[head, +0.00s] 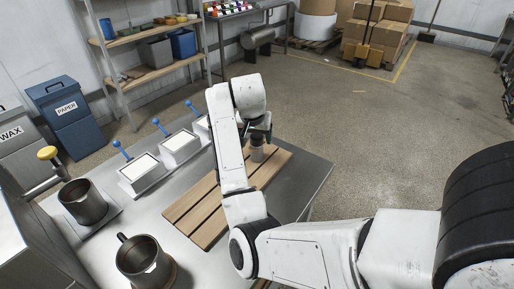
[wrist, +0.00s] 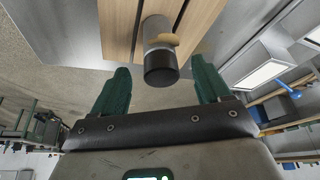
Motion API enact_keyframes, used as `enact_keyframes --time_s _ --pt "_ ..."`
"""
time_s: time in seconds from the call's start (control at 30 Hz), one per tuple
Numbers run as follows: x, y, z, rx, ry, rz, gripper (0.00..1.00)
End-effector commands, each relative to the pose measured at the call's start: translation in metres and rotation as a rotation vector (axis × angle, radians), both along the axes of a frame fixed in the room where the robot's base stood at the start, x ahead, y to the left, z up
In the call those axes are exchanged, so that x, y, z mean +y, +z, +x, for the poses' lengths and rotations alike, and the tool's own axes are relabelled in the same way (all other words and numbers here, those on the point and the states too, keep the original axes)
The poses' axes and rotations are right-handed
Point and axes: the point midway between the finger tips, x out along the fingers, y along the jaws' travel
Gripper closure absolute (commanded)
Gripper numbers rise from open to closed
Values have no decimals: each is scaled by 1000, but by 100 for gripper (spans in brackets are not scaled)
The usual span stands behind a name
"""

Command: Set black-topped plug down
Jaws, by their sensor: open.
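The black-topped plug (wrist: 160,67) is a grey cylinder with a black cap, and a small tan piece shows beside its body. It stands on the slatted wooden board (wrist: 205,18), and its grey body also shows in the head view (head: 257,152), at the board's far right part. My gripper (wrist: 160,75) is open, its two green fingers apart on either side of the black cap, with visible gaps. In the head view my gripper (head: 259,134) is just above the plug, partly hidden by my arm.
The board (head: 190,212) lies on a metal table (head: 300,185). Three white trays with blue handles, such as one tray (head: 142,172), line the table's left side. Two dark metal jugs (head: 84,203) (head: 142,258) stand at the near left. Bare tabletop lies right of the board.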

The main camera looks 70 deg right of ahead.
Motion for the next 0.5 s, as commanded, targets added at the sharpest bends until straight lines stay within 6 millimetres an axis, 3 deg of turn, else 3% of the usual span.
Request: enact_keyframes --time_s 0.3,0.5 --pt "-19 -37 3 1 0 2 24" --pt "-21 -44 4 -1 -1 0 24"
